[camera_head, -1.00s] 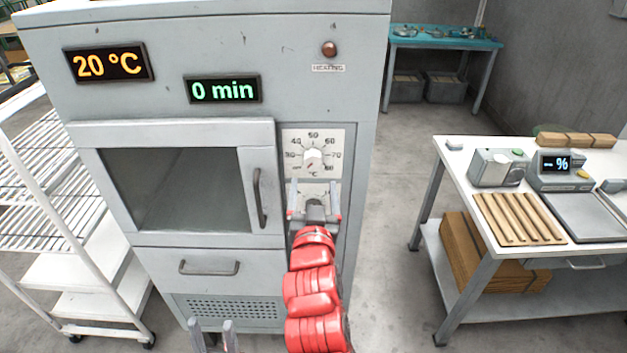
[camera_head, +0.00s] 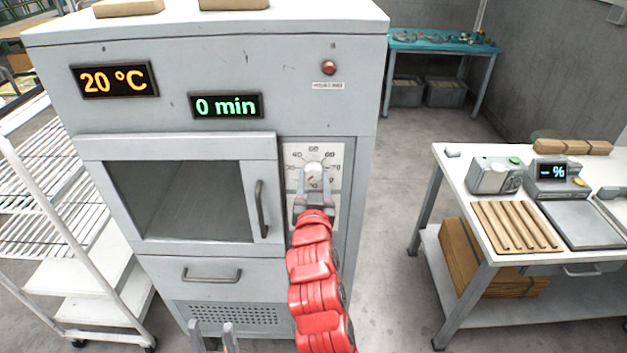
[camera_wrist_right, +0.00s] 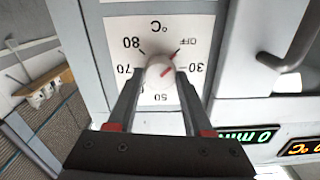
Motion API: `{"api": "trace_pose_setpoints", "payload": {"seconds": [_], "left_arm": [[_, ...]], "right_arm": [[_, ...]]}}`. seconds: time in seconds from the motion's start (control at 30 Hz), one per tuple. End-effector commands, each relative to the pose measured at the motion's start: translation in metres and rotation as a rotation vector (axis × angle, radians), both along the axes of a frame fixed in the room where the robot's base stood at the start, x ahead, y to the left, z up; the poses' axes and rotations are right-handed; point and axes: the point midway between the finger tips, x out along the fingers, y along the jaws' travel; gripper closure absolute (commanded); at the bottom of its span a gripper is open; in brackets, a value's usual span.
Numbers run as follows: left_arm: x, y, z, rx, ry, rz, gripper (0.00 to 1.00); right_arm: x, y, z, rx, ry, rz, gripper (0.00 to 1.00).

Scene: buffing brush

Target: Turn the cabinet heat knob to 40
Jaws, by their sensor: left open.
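The cabinet heat knob (camera_head: 313,172) is a round white knob on a white dial plate (camera_head: 331,150) marked in °C, right of the cabinet door. In the right wrist view the knob (camera_wrist_right: 158,73) shows a red pointer line aimed toward OFF. My right gripper (camera_head: 313,184) is at the knob; in the right wrist view its fingers (camera_wrist_right: 160,80) stand apart, one on each side of the knob's lower part, with no clear grip on it. The 40 mark is hidden in the wrist view. My left gripper (camera_head: 213,332) is open and empty at the bottom edge, low before the cabinet.
The cabinet displays read 20 °C (camera_head: 115,80) and 0 min (camera_head: 226,105). The door handle (camera_head: 262,209) stands out just left of the dial. A white rack (camera_head: 40,200) is at the left, and a white table (camera_head: 455,170) at the right. Floor between is clear.

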Motion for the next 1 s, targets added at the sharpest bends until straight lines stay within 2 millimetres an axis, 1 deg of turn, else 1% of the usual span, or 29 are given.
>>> {"api": "trace_pose_setpoints", "payload": {"seconds": [0.03, 0.23, 0.43, 0.57, 0.67, 0.77, 1.0], "left_arm": [[0.0, 0.0, 0.0, 0.0, 0.0, 0.0, 0.47], [0.0, 0.0, 0.0, 0.0, 0.0, 0.0, 0.47], [0.0, 0.0, -0.004, 0.0, 0.0, 0.0, 0.47], [0.0, 0.0, -0.017, 0.0, 0.0, 0.0, 0.47], [0.0, 0.0, -0.033, 0.0, 0.0, 0.0, 0.47], [0.0, 0.0, -0.055, 0.0, 0.0, 0.0, 0.47], [0.0, 0.0, -0.114, 0.0, 0.0, 0.0, 0.47]], "right_arm": [[0.0, 0.0, 0.0, 0.0, 0.0, 0.0, 0.64], [0.0, 0.0, 0.0, 0.0, 0.0, 0.0, 1.0], [0.0, 0.0, -0.002, 0.009, 0.0, 0.0, 1.0], [0.0, 0.0, -0.005, 0.04, -0.001, 0.0, 1.0], [0.0, 0.0, -0.008, 0.086, -0.003, 0.001, 1.0], [-0.001, -0.001, -0.009, 0.151, -0.006, 0.0, 1.0], [-0.001, -0.001, -0.012, 0.361, -0.005, 0.0, 1.0]]}}
